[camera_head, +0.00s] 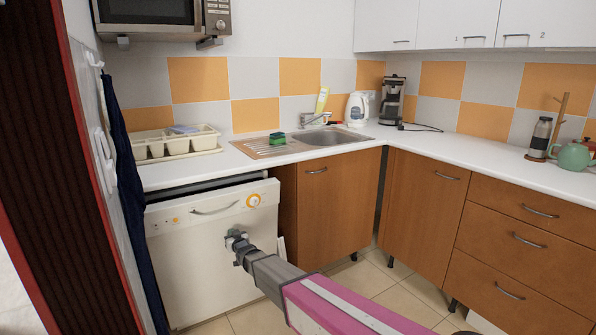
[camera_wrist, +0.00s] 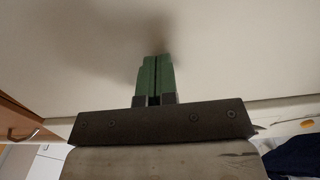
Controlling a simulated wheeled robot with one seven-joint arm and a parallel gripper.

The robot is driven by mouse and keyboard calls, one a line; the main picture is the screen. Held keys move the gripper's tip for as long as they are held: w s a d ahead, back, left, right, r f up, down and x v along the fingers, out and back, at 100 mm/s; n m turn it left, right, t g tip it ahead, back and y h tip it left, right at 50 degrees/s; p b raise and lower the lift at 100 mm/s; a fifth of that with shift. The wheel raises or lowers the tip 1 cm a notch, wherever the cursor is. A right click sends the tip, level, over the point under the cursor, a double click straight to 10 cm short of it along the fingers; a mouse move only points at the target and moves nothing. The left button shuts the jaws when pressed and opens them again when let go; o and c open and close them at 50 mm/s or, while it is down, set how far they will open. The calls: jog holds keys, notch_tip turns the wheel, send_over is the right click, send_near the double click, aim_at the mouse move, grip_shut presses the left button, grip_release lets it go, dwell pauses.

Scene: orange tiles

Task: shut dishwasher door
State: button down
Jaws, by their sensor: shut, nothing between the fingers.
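The white dishwasher door (camera_head: 195,265) stands almost upright under the counter at left in the head view. A dark gap shows between its top edge and the counter, so it looks slightly ajar. Its curved handle (camera_head: 215,208) and orange-ringed dial (camera_head: 253,200) are near the top. My gripper (camera_head: 232,238) is at the door's front, below the handle and dial. In the wrist view, the green fingers (camera_wrist: 155,78) are pressed together and empty, pointing at the pale door panel (camera_wrist: 230,60). They look very near or touching it; contact is not certain.
Wooden cabinets (camera_head: 328,215) and drawers (camera_head: 515,240) stand to the right, under the white counter (camera_head: 440,162). A dark blue cloth (camera_head: 128,190) hangs left of the dishwasher. A dish rack (camera_head: 180,142) sits on the counter above it. Tiled floor shows below.

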jog(key=shift+x, duration=2.45)
jog(key=v, duration=0.8)
jog(key=shift+s+d, duration=0.1)
jog(key=shift+s, duration=0.05)
jog(key=s+d+f+m+g+h, duration=0.2)
jog(key=s+d+g+h, duration=0.15)
jog(key=d, duration=1.05)
jog(key=s+d+f+m+g+h, duration=0.2)
jog(key=s+d+g+h, duration=0.15)
jog(key=d, duration=1.05)
jog(key=s+d+m+g+h, duration=0.2)
jog(key=s+d+g, duration=0.6)
jog(key=s+d, duration=1)
jog(key=s, duration=0.3)
jog(key=shift+d+r+h, duration=0.15)
jog(key=shift+r+h, duration=0.15)
jog(key=shift+r, duration=0.05)
